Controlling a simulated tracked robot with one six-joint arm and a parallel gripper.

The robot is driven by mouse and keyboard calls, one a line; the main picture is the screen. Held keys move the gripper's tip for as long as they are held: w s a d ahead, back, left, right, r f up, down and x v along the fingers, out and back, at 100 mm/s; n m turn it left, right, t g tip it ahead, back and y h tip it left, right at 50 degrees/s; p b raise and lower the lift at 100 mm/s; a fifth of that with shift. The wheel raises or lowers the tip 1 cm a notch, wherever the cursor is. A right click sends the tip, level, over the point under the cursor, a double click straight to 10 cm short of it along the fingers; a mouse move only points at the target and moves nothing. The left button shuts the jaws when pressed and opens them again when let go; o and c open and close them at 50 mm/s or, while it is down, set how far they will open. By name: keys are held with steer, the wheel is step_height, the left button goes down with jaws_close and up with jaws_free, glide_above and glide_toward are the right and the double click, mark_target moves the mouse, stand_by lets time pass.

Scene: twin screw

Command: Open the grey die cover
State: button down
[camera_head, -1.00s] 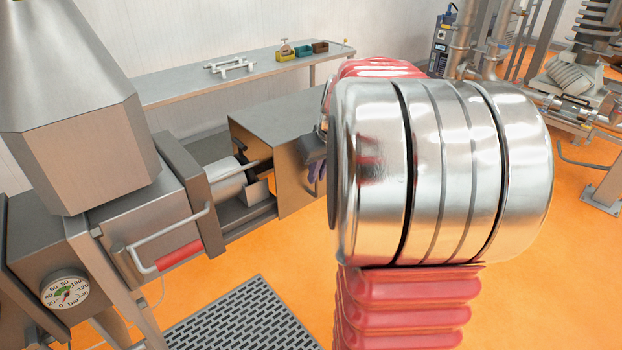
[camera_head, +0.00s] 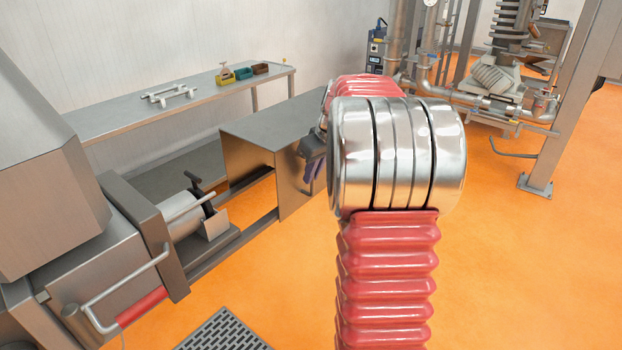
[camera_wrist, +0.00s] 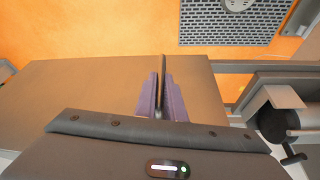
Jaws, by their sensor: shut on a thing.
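The grey die cover (camera_head: 255,142) is a box-shaped metal housing on rails, to the right of the die end (camera_head: 190,215). A gap between them shows the dark fitting and the floor. My gripper (camera_head: 312,168) is at the cover's right side, partly hidden behind my arm in the head view. In the wrist view my gripper (camera_wrist: 161,95) has its purple fingers shut on a thin upright bar at the cover, likely its handle. The die end also shows at the right of the wrist view (camera_wrist: 280,122).
A wall bench (camera_head: 120,110) carries a white fitting and small coloured boxes. A red-gripped handle (camera_head: 140,305) projects from the machine at the left. A floor grating (camera_head: 225,332) lies in front. Pipes and a steel post (camera_head: 560,120) stand at the right. Orange floor is clear between.

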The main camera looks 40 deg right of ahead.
steer(key=shift+d, duration=0.1)
steer(key=c, duration=1.8)
jaws_free()
steer(key=shift+c, duration=0.2)
steer(key=v, duration=1.3)
steer(key=shift+s+r, duration=0.2)
steer(key=shift+r, duration=0.05)
